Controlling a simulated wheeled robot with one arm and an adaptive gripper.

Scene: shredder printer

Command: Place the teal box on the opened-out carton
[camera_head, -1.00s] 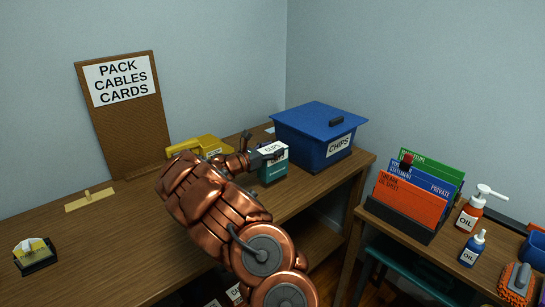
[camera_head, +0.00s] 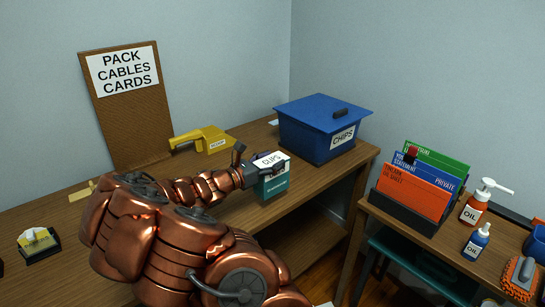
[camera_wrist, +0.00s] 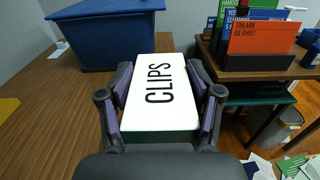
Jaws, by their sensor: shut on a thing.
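The teal box (camera_head: 273,188) has a white top marked CLIPS and sits near the desk's right front edge in the head view. My gripper (camera_head: 262,163) is shut on it, with its fingers at the upper part of the box. In the wrist view the white top of the teal box (camera_wrist: 158,90) fills the space between the two fingers of my gripper (camera_wrist: 160,76). I cannot tell how far its underside is from the desk. I cannot make out an opened-out carton in either view.
A blue lidded CHIPS bin (camera_head: 318,130) stands behind the box on the desk (camera_head: 225,195). A yellow tool (camera_head: 203,140) lies to the left. On the right table are an upright file rack (camera_head: 415,208) and OIL bottles (camera_head: 475,207). Papers lie on the floor (camera_wrist: 285,168).

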